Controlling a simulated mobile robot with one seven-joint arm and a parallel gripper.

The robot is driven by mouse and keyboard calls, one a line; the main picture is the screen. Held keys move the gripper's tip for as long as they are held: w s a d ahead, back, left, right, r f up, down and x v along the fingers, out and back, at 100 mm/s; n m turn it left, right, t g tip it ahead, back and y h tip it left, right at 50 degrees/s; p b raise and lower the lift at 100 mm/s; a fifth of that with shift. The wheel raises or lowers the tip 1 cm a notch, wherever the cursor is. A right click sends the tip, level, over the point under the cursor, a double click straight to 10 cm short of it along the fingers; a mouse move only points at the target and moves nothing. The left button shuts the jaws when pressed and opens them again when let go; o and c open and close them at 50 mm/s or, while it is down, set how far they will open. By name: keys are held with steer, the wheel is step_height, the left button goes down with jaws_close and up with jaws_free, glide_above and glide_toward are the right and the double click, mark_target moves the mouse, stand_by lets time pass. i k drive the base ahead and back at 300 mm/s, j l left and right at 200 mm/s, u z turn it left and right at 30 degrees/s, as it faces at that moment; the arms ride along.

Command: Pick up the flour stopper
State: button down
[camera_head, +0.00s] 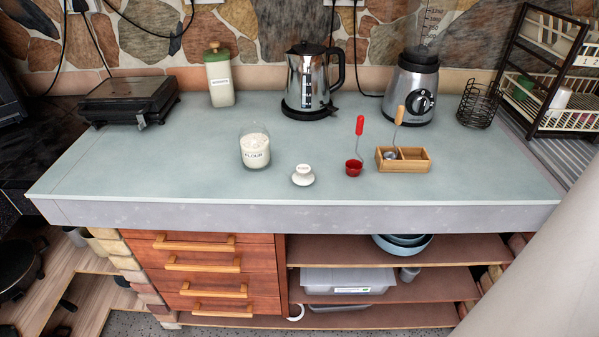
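The flour stopper (303,176) is a small white lid with a round knob on top. It rests knob up on the grey-green countertop, near the front edge and left of the red scoop. The flour jar (255,150), clear glass with a "FLOUR" label and pale flour inside, stands behind and to the left of the stopper, apart from it. No stopper shows on the jar. My gripper is not in view.
A red scoop (353,168) with an upright handle and a wooden box (417,165) stand right of the stopper. A kettle (308,82), blender (411,88), green-lidded bottle (219,79) and black grill (129,98) stand behind. The countertop (150,165) at left is clear.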

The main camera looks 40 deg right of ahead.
mark_target(303, 174)
steer(key=i+j, duration=0.1)
steer(key=i+j+z, duration=0.1)
steer(key=z, duration=0.15)
steer(key=j+z, duration=0.3)
steer(key=z, duration=1.15)
steer(key=i+j, duration=0.1)
steer(key=i, duration=0.45)
